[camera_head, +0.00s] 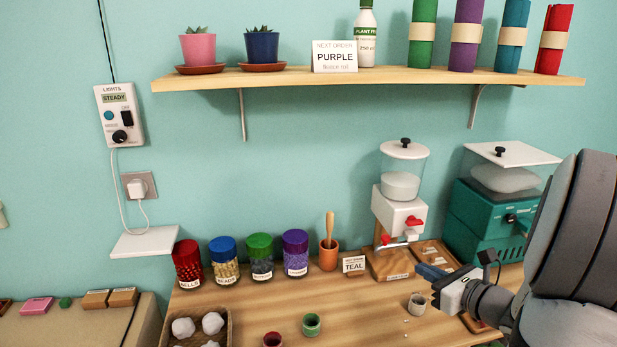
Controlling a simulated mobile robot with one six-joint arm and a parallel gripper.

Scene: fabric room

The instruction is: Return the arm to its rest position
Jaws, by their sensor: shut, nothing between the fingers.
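My arm comes in from the right edge, with dark ribbed links in front of the teal machine. My gripper (430,272) is above the right part of the wooden bench (370,315), pointing left. Its blue fingers look shut, with nothing seen between them. It is just above and right of a small pale cup (417,304) and in front of the white dispenser's wooden base; from this one view I cannot tell the exact gap.
The white dispenser (400,215) and teal machine (480,220) stand behind my arm. Several lidded jars (260,258), a mortar (328,258) and a TEAL card (353,264) line the bench back. A shelf (370,77) hangs above.

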